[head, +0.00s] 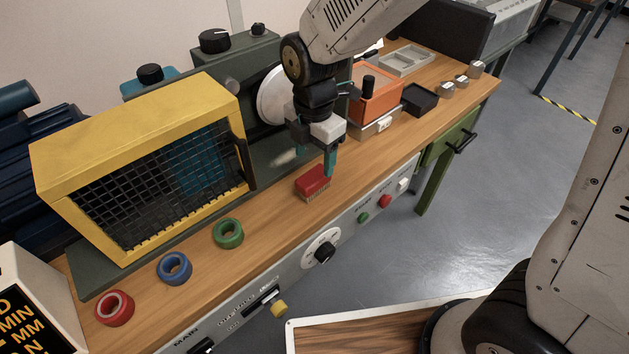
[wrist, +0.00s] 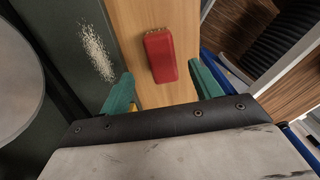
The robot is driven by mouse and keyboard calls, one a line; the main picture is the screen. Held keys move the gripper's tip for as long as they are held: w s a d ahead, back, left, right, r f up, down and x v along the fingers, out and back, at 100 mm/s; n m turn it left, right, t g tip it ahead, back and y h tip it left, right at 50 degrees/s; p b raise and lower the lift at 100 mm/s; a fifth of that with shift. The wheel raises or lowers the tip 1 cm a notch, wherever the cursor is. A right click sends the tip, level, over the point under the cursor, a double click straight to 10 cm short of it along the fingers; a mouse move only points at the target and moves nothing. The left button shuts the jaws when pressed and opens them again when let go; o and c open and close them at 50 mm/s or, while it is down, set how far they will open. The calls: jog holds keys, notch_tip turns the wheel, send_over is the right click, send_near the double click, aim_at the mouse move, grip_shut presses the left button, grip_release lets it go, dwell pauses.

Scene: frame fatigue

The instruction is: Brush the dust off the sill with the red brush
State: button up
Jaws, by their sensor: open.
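The red brush (head: 313,181) lies on the wooden bench top, its pale bristles toward the front edge. In the wrist view the brush (wrist: 160,55) shows as a red block between and beyond my fingertips. My gripper (head: 314,160) is open and empty, pointing down just above and behind the brush; its green fingers also show in the wrist view (wrist: 162,85). The dust (wrist: 97,52) is a pale speckled streak on the dark green sill (wrist: 65,35). In the head view the dust (head: 286,157) is a faint patch left of my gripper.
A yellow guard cage (head: 135,110) stands left on the bench. Red (head: 115,308), blue (head: 174,268) and green (head: 228,233) rings lie before it. An orange box (head: 374,95) and a black tray (head: 420,99) stand right. Knobs and buttons line the front panel (head: 290,268).

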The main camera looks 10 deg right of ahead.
aim_at(313, 174)
notch_tip(313, 174, down, 6)
jog(key=shift+s+a+f, duration=0.1)
jog(key=shift+s+f, duration=0.05)
jog(key=shift+f, duration=0.05)
jog(key=shift+c, duration=0.3)
jog(key=c, duration=1)
jog(key=shift+c, duration=0.2)
jog(key=shift+r, duration=0.1)
jog(key=shift+r, duration=0.5)
jog(key=r, duration=0.1)
jog(key=s+r, duration=0.1)
jog(key=shift+s+a+r, duration=0.1)
jog(key=shift+r, duration=0.2)
jog(key=s+a+r, duration=0.1)
jog(key=s, duration=1.3)
jog(key=shift+s+a+r, duration=0.15)
jog(key=shift+s+a, duration=0.25)
